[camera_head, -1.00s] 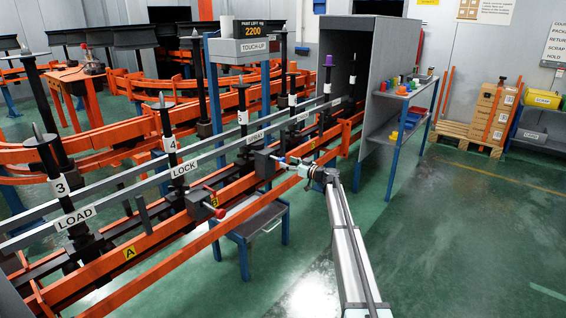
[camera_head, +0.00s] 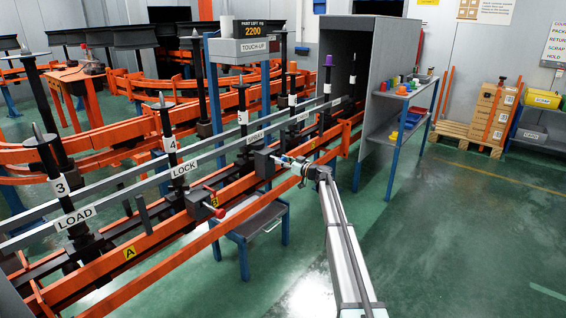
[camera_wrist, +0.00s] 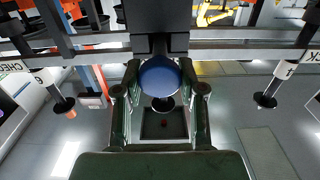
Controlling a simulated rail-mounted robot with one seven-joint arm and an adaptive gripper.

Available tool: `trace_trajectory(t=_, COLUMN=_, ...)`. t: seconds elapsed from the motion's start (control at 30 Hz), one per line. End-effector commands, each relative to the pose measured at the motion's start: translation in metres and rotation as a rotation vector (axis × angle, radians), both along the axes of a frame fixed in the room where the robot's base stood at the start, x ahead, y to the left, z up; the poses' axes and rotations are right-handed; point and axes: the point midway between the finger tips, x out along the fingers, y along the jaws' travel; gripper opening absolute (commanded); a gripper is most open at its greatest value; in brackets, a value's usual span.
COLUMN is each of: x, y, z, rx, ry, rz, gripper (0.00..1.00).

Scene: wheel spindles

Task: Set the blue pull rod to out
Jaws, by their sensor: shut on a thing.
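The blue pull rod's round knob (camera_wrist: 160,76) sits between the fingers of my gripper (camera_wrist: 160,92) in the wrist view, in front of a dark block. My gripper is shut on this knob. In the head view my gripper (camera_head: 286,162) reaches from the right to a dark grey box (camera_head: 264,163) on the orange rail, close to its face. The knob is mostly hidden there by the fingers, and the rod's shaft is hard to make out.
A second dark box with a red-tipped rod (camera_head: 218,212) sits further left on the rail. A small grey table (camera_head: 250,222) stands below. A grey booth (camera_head: 372,60) and a shelf with coloured items (camera_head: 405,92) stand to the right. The green floor at right is clear.

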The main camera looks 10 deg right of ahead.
Motion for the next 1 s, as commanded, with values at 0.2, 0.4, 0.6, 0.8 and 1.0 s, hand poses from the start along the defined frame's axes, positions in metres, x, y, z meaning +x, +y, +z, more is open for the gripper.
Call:
trace_trajectory(t=0.2, x=-0.013, y=-0.012, z=-0.004, rx=-0.001, ry=-0.001, rz=-0.001, gripper=0.00)
trace_trajectory(t=0.4, x=-0.025, y=-0.023, z=-0.002, rx=-0.001, ry=-0.001, rz=-0.001, gripper=0.00)
trace_trajectory(t=0.6, x=-0.026, y=-0.024, z=-0.001, rx=-0.001, ry=0.001, rz=0.001, gripper=0.00)
trace_trajectory(t=0.8, x=-0.026, y=-0.024, z=-0.001, rx=-0.001, ry=0.001, rz=0.001, gripper=0.64)
trace_trajectory(t=1.0, x=-0.025, y=-0.024, z=0.000, rx=-0.001, ry=0.001, rz=0.001, gripper=0.64)
